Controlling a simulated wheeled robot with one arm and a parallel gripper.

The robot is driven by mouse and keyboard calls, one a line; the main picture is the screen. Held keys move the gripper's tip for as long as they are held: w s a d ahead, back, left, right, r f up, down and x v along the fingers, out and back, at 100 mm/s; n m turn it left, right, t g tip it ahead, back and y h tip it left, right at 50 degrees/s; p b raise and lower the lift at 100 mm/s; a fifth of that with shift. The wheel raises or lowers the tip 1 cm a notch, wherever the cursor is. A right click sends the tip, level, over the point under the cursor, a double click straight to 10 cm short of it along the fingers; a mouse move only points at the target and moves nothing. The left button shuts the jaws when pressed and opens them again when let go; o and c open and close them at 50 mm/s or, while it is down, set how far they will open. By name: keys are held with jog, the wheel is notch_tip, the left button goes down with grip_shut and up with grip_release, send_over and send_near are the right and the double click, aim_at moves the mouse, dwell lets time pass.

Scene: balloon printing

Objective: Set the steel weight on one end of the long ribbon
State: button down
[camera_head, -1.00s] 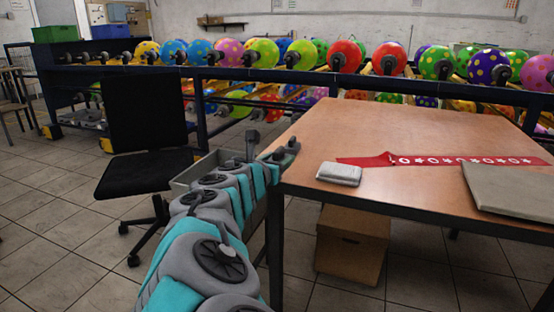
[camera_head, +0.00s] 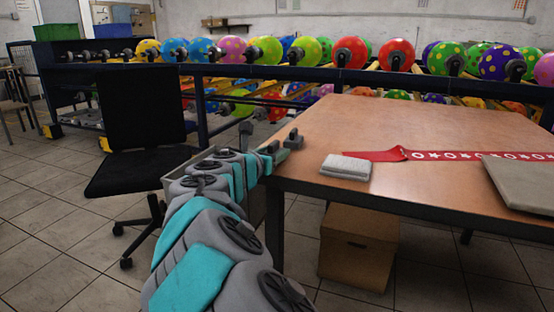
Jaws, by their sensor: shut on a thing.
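The long red ribbon with white rings and stars (camera_head: 450,156) lies across the table (camera_head: 430,120). Its left end is plain red, lies just behind a pale pad, and is slightly raised or creased; its right part runs out of the picture. My gripper (camera_head: 279,152) is at the table's left edge, left of the ribbon and apart from it. It is shut on a small dark grey block, which looks like the steel weight (camera_head: 293,139). The fingers are small and partly hidden, and I cannot tell whether the block touches the table.
The pale pad (camera_head: 345,167) lies near the table's front edge, between gripper and ribbon. A grey slab (camera_head: 520,183) covers the front right. A black chair (camera_head: 135,125) stands left. A cardboard box (camera_head: 358,247) is under the table. Balloon racks stand behind. The table's middle is clear.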

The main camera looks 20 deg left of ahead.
jog(key=shift+r, duration=0.1)
jog(key=shift+c, duration=1.1)
grip_release()
jog(key=shift+f, duration=0.2)
